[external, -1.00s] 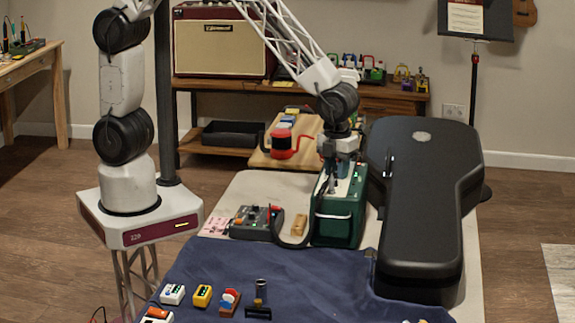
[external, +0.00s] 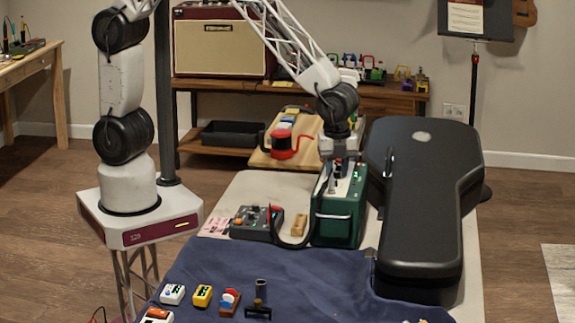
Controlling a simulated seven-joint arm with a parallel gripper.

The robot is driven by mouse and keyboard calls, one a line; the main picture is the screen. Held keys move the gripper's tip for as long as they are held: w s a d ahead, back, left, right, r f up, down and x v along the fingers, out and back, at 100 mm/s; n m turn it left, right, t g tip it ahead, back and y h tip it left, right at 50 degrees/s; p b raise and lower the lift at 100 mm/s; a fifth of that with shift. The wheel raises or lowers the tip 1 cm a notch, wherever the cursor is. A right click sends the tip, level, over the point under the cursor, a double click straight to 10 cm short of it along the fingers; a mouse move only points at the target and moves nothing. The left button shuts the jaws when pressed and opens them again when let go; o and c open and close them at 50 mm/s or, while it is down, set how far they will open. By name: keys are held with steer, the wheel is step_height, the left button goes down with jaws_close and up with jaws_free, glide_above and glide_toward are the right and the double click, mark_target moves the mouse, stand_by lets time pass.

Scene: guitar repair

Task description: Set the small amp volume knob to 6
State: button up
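The small green amp (external: 338,215) stands upright on the table, with a pale control panel on its top. Small knobs and a green light show on the panel, but the volume knob's setting is too small to read. My gripper (external: 337,168) points straight down over the far part of the amp's top panel. Its fingers are small and partly lost against the panel, so I cannot tell whether they are open, shut or touching a knob.
A black guitar case (external: 425,195) lies close to the amp's right. A grey box with knobs (external: 256,222) and a small wooden block (external: 299,225) sit to the left. A blue cloth (external: 320,285) covers the near table, with several small pedals at its left.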

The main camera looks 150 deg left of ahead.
steer(key=shift+n, duration=1.3)
steer(key=c, duration=0.4)
